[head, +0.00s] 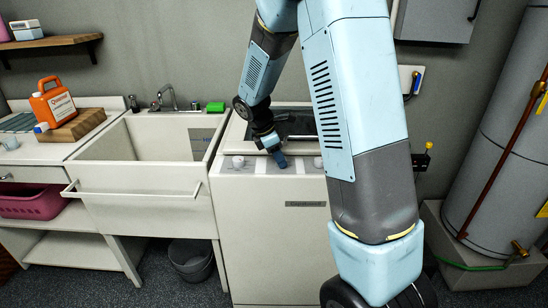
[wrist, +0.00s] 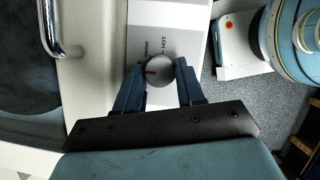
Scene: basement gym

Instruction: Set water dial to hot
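The water dial (wrist: 159,71) is a round grey knob with a red mark on the left of its face in the wrist view. The labels WARM and HOT are printed on the pale panel (wrist: 180,20) above it; the red mark points left, away from HOT. My gripper (wrist: 160,75) has one finger on each side of the dial, and both tips appear to touch its rim. In the head view my gripper (head: 281,160) is at the front control panel of the white washer (head: 265,230) and hides the dial there.
Other knobs sit left (head: 238,161) and right (head: 318,162) of my gripper. A utility sink (head: 150,160) stands left of the washer, with a grey bin (head: 190,258) below. A large water tank (head: 500,130) stands at the right.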

